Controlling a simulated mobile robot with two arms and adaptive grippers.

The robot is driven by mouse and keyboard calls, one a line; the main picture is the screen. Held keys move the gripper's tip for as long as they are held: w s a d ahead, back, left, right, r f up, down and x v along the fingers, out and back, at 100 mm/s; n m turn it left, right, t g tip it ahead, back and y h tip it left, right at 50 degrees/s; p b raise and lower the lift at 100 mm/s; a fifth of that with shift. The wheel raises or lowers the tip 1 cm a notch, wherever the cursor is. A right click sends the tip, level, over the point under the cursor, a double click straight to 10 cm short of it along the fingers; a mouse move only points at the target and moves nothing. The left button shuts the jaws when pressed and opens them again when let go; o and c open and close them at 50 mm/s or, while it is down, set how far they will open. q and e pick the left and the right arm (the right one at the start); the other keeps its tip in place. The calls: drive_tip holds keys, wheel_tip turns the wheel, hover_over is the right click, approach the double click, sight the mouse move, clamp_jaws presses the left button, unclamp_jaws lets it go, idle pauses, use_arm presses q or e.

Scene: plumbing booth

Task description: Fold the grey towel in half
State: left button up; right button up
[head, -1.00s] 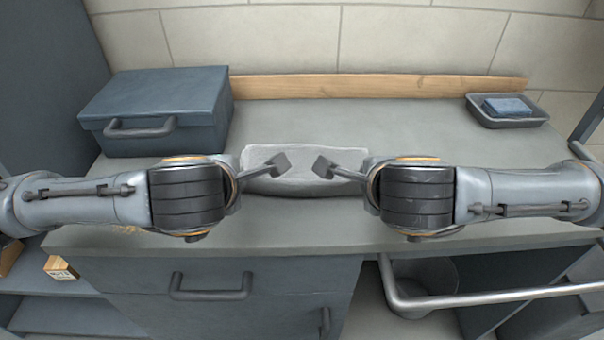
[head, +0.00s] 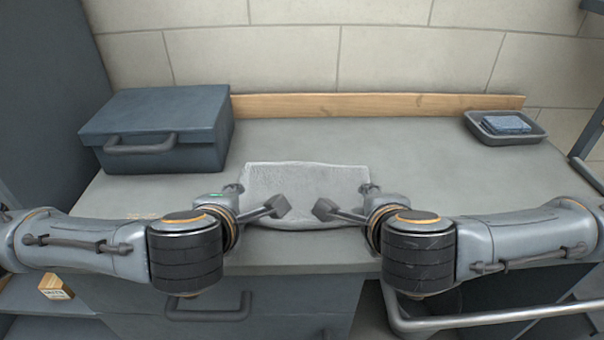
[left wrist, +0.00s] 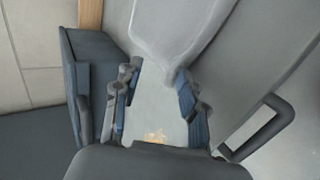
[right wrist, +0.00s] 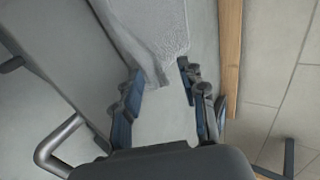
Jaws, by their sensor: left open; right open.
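The grey towel (head: 305,190) lies on the worktop in front of me, a pale, roughly rectangular cloth. In the head view my left gripper (head: 262,205) is at its left side and my right gripper (head: 342,207) at its right side, both over or close to its near part. In the left wrist view the towel (left wrist: 180,30) narrows to a corner by the open fingers (left wrist: 155,95). In the right wrist view the towel (right wrist: 150,30) has a corner at the open fingers (right wrist: 160,92). Neither gripper holds the cloth. Contact with it cannot be told.
A dark blue toolbox (head: 160,130) stands at the back left of the worktop (head: 400,150). A grey tray (head: 480,130) with a folded blue cloth (head: 503,123) is at the back right. A wooden strip (head: 380,105) runs along the wall. The worktop right of the towel is clear.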

drive_tip(key=shift+r, duration=0.1)
use_arm(q)
drive_tip(key=shift+r, duration=0.4)
use_arm(e)
drive_tip(key=shift+r, duration=0.3)
use_arm(q)
wheel_tip(320, 180, up, 8)
drive_tip(key=s, duration=0.2)
drive_tip(key=shift+r, duration=0.15)
use_arm(e)
wheel_tip(320, 180, up, 8)
drive_tip(key=s, duration=0.2)
drive_tip(key=shift+r, duration=0.15)
